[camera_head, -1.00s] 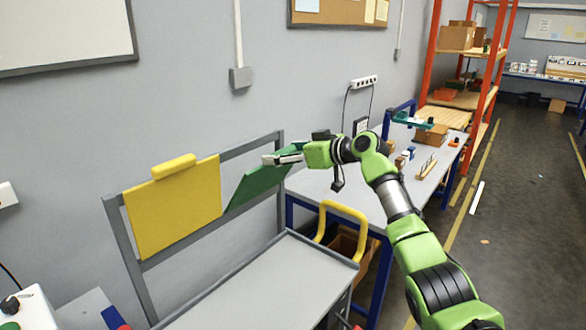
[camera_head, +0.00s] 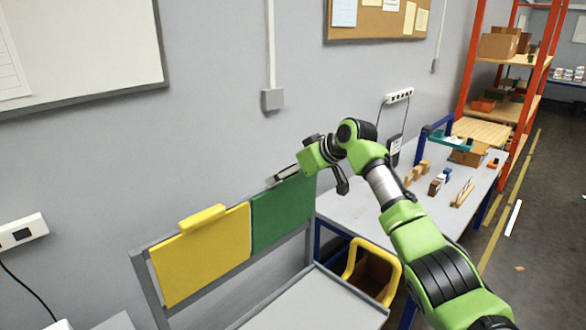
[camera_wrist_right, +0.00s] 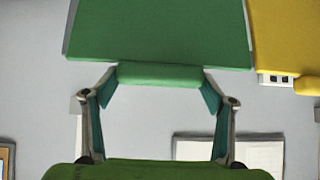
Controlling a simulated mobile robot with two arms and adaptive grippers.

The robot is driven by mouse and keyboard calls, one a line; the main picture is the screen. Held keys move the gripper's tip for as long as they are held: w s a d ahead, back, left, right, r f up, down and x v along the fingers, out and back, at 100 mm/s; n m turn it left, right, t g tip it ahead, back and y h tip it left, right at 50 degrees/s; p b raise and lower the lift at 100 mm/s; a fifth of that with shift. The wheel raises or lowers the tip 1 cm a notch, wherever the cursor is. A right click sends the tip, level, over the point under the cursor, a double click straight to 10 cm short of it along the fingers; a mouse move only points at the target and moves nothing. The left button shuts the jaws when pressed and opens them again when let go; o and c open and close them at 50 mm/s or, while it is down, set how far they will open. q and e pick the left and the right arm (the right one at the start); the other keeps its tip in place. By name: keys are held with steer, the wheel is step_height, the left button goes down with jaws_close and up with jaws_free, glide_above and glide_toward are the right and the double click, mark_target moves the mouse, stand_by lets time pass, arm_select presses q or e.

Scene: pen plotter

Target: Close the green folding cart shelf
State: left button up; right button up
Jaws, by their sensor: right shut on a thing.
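The green folding shelf (camera_head: 283,215) stands nearly upright in the grey cart frame, just right of the yellow shelf (camera_head: 200,262). My right gripper (camera_head: 284,174) is at its top edge. In the right wrist view the green shelf (camera_wrist_right: 160,30) fills the top, and my right gripper (camera_wrist_right: 160,77) is shut on the green handle (camera_wrist_right: 158,72), one finger at each end. The handle is mostly hidden by the gripper in the head view. My left gripper is not in view.
The cart's grey tray (camera_head: 312,305) lies below the shelves, with a yellow cart handle (camera_head: 396,284) at its right. A grey workbench (camera_head: 345,207) with small parts stands behind to the right. The wall rises close behind the cart.

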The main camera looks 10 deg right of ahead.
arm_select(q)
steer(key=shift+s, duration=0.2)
arm_select(e)
steer(key=shift+w+a+r, duration=0.1)
steer(key=shift+w+r, duration=0.05)
steer(key=shift+r, duration=0.5)
steer(key=o, duration=1.6)
steer(key=shift+w+a, duration=0.1)
steer(key=shift+a, duration=0.05)
steer(key=shift+w+a+f, duration=0.2)
steer(key=shift+f, duration=0.25)
steer(key=shift+s+d+r, duration=0.2)
steer(key=shift+s+d, duration=0.05)
steer(key=shift+d, duration=0.05)
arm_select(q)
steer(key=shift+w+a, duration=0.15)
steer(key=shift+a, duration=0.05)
arm_select(e)
steer(key=v, duration=1.1)
steer(key=shift+s, duration=0.1)
